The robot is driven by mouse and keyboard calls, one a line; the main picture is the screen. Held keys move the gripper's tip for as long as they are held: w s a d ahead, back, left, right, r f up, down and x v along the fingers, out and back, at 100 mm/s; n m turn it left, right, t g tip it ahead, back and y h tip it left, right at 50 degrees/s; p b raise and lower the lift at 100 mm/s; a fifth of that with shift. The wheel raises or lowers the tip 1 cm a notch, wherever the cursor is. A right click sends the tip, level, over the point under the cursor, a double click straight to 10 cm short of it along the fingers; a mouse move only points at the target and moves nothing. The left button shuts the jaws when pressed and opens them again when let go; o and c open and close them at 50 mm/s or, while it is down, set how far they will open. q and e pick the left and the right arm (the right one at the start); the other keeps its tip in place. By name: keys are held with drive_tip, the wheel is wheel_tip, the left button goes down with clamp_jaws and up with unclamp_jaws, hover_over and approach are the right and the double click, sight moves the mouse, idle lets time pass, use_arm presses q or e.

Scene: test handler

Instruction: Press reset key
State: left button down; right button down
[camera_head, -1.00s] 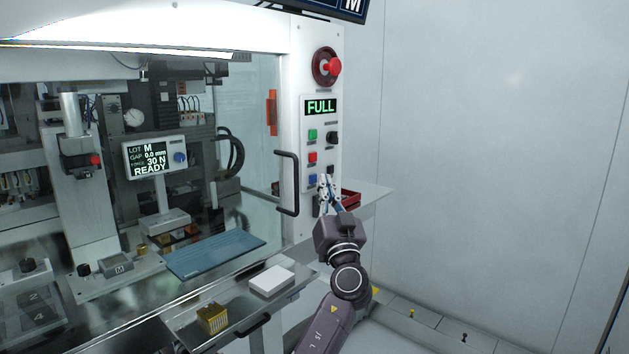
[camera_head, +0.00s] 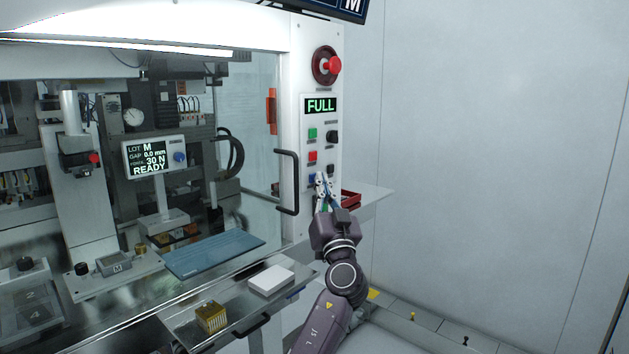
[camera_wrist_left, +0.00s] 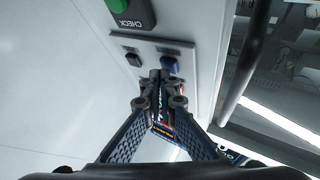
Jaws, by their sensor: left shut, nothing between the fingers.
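The white control panel (camera_head: 313,225) has a blue key (camera_head: 311,181) low on it, which I take as the reset key; its label is too small to read. My left gripper (camera_head: 321,178) is shut and empty, with its fingertips just beside the blue key, partly covering the panel there. In the left wrist view the blue key (camera_wrist_left: 170,64) sits just past the closed fingertips (camera_wrist_left: 160,78); I cannot tell if they touch. A black key (camera_wrist_left: 133,60) sits beside it. My right gripper is not in view.
Above are a red key (camera_head: 312,156), a green key (camera_head: 312,133), a display reading FULL (camera_head: 321,106) and a red mushroom button (camera_head: 333,65). A door handle (camera_head: 288,182) stands left of the gripper. A red tray (camera_head: 351,199) lies on the shelf at right.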

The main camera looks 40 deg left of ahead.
use_arm(q)
drive_tip(key=shift+a+b, duration=0.35)
idle(0.8)
drive_tip(key=shift+d+b, duration=0.5)
drive_tip(key=shift+d, duration=0.35)
drive_tip(key=d, duration=0.1)
drive_tip(key=d+b, duration=0.1)
drive_tip(key=d, duration=0.1)
drive_tip(key=d+b, duration=0.1)
drive_tip(key=d, duration=0.1)
drive_tip(key=shift+s, duration=0.25)
